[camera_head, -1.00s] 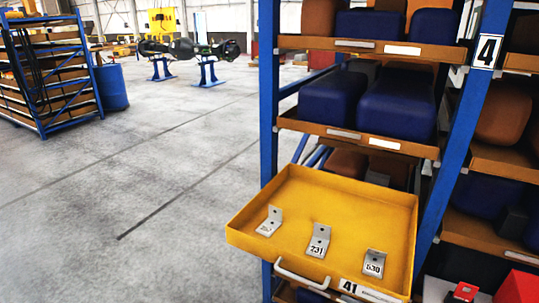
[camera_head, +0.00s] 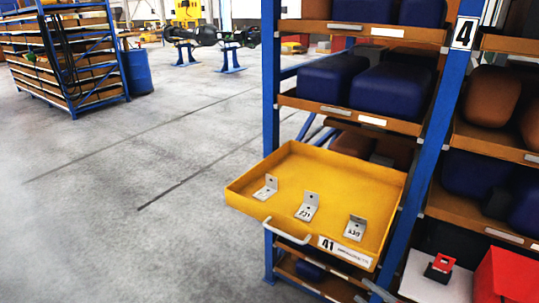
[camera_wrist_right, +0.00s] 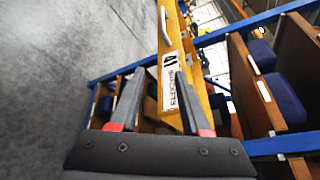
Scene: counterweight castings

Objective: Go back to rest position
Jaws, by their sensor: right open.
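The yellow tray (camera_head: 245,190) is pulled out of the blue rack and holds three metal L-brackets: a left one (camera_head: 266,188), a middle one marked 231 (camera_head: 307,207) and a right one marked 530 (camera_head: 355,229). Its front has a pale handle (camera_head: 287,231) and a label 41. In the right wrist view the tray front (camera_wrist_right: 166,45) and handle (camera_wrist_right: 164,25) lie beyond my right gripper (camera_wrist_right: 160,74), whose two grey fingers are apart with nothing held between them. In the head view only a small grey part of it (camera_head: 379,291) seems to show at the bottom edge. My left gripper is out of view.
The blue rack post (camera_head: 437,150) stands right of the tray. Shelves above hold dark blue castings (camera_head: 395,88). A red box (camera_head: 508,275) and a small red-and-black item (camera_head: 440,265) are at lower right. The grey floor (camera_head: 120,220) at left is clear.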

